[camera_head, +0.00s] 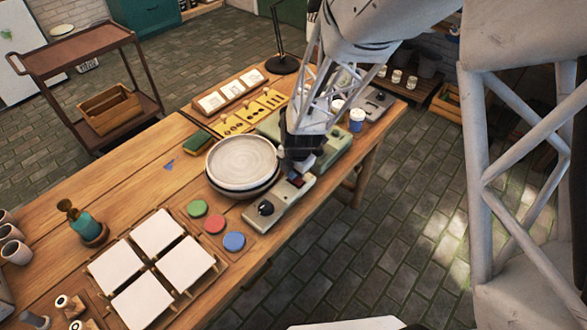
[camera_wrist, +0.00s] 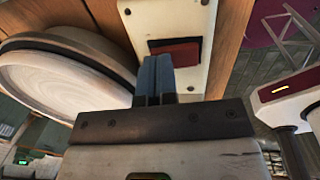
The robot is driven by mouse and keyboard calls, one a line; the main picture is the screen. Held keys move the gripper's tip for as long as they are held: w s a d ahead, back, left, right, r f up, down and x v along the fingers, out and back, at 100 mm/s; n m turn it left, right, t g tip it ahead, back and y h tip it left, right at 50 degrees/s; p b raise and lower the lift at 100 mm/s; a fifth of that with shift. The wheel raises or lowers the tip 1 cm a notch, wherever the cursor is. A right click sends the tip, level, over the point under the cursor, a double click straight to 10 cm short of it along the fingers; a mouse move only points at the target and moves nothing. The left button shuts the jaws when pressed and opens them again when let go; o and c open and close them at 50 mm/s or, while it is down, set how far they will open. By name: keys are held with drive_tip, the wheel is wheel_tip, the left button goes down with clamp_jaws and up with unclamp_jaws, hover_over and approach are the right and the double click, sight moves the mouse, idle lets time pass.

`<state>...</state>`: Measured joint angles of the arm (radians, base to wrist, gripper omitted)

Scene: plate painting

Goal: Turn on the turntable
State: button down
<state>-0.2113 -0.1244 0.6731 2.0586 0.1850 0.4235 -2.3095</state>
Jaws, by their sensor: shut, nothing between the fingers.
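The turntable (camera_head: 243,163) is a round pale disc with a dark rim, near the middle of the table in the head view. It also shows at the left in the wrist view (camera_wrist: 60,85). A cream control box (camera_head: 283,204) with a dark knob (camera_head: 266,208) sits at its right front. A red switch (camera_wrist: 176,52) lies on the box face in the wrist view. My gripper (camera_head: 300,172) is shut and empty, just above the switch end of the box. Its blue-grey fingertips (camera_wrist: 153,72) are close to the switch; I cannot tell whether they touch it.
White square tiles (camera_head: 158,232) and green, red and blue discs (camera_head: 214,223) lie at the front of the table. A teal bottle (camera_head: 88,226) stands at the left. A yellow board (camera_head: 250,112) and a lamp base (camera_head: 283,64) are behind. The table's right edge is close to the control box.

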sight(302, 183)
drive_tip(key=shift+f, duration=0.1)
idle(0.3)
drive_tip(key=shift+w+a+f+g, duration=0.1)
drive_tip(key=shift+g, duration=0.2)
drive_tip(key=shift+s+d+r, duration=0.25)
drive_tip(key=shift+s+d, duration=0.3)
drive_tip(key=shift+r, duration=0.1)
idle(0.5)
wheel_tip(302, 183, up, 14)
drive_tip(key=s+d, duration=0.1)
drive_tip(key=shift+s+d, duration=0.2)
idle(0.4)
